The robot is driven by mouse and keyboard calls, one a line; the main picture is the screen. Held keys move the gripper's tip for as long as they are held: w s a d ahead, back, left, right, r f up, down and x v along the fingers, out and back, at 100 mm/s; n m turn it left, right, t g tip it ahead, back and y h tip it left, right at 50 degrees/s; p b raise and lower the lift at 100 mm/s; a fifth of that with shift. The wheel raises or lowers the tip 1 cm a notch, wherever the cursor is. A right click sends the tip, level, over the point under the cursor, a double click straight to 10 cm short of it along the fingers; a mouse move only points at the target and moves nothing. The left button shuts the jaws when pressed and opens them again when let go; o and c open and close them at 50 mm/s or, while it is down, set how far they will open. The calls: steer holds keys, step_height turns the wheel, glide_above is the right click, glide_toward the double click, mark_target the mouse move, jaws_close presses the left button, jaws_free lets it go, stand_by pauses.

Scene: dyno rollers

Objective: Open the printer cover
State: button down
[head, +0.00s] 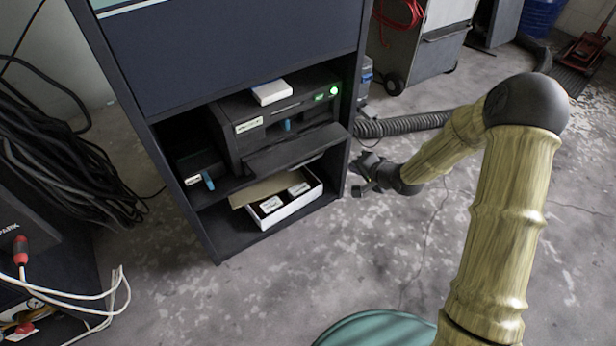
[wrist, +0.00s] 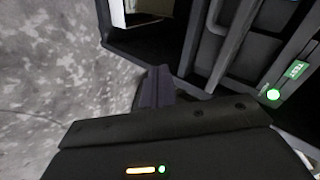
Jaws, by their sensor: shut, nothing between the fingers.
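The dark printer (head: 235,135) sits on the middle shelf of the dark cabinet, with a lit green button and a green label on its front right. A dark panel (head: 295,149) juts out from its lower front; I cannot tell for certain whether this is the cover. A blue tab (head: 287,126) shows above it. My gripper (head: 361,180) is just outside the cabinet's right front edge, apart from the printer. In the wrist view my gripper (wrist: 155,88) is shut and empty, with the printer's green button (wrist: 273,94) to its right.
A white box (head: 270,92) lies on top of the printer. An open white carton (head: 290,205) with small boxes is on the shelf below. The cabinet's side post (head: 350,120) stands between my gripper and the printer.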

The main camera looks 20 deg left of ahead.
mark_target(301, 153)
steer(key=a+f+m+t+y+b, duration=0.1)
steer(key=a+f+m+y+b, duration=0.4)
steer(key=a+f+m+y, duration=0.55)
steer(key=s+d+f+m+t+y+b, duration=0.1)
steer(key=s+f+m+t+y+b, duration=0.1)
steer(key=s+m+t, duration=0.3)
steer(key=f+m+t+b, duration=0.1)
steer(key=m+t, duration=0.3)
steer(key=m, duration=0.2)
steer(key=shift+s+f+t, duration=0.15)
steer(key=shift+f+t, duration=0.05)
steer(key=shift+t, duration=0.2)
steer(key=shift+a+r, duration=0.1)
steer(key=w+a+r+b, duration=0.1)
steer(key=r+b, duration=0.1)
steer(key=r, duration=0.3)
steer(key=w+a+r+b, duration=0.2)
steer(key=r+b, duration=0.1)
steer(key=r, duration=0.2)
steer(key=shift+a+r, duration=0.2)
steer(key=shift+a, duration=0.1)
